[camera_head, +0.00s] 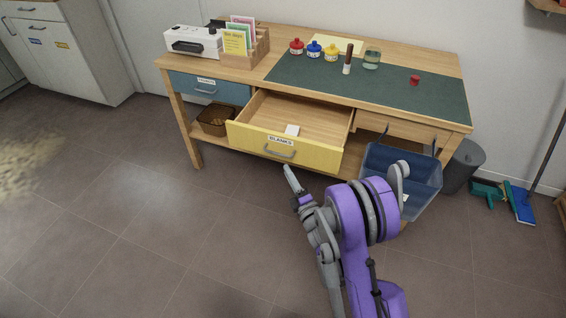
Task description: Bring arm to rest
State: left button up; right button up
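My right arm, purple and grey, comes up from the bottom of the head view. My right gripper (291,180) is in front of the open yellow drawer (300,155), below its handle and apart from it in the picture. It is seen edge-on, so I cannot tell whether its fingers are open or shut. Nothing shows held in it. My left arm and gripper are not in view.
A wooden desk (455,75) carries a green mat (300,72), several paint bottles, a brush, a glass jar (371,58) and a red cap (414,80).

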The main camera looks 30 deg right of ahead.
jog(key=shift+s+f, duration=0.1)
jog(key=shift+s, duration=0.8)
jog(key=s+a+r+m+g, duration=0.1)
jog(key=s+a+m+g, duration=0.45)
jog(key=s, duration=0.35)
jog(key=s+a+m+g+y, duration=0.1)
jog(key=s+a+m+g, duration=0.35)
jog(key=s+m, duration=0.35)
jog(key=s+a+r+m+g, duration=0.1)
jog(key=s+a+m+g, duration=0.35)
jog(key=s, duration=0.55)
pick_arm(q)
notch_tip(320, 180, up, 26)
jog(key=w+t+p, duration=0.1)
jog(key=p, duration=2.1)
jog(key=shift+p, duration=0.4)
pick_arm(e)
notch_tip(320, 180, up, 26)
jog(key=shift+w+d+f+m, duration=0.15)
jog(key=shift+w+d+m, duration=0.1)
jog(key=shift+d+m, duration=0.1)
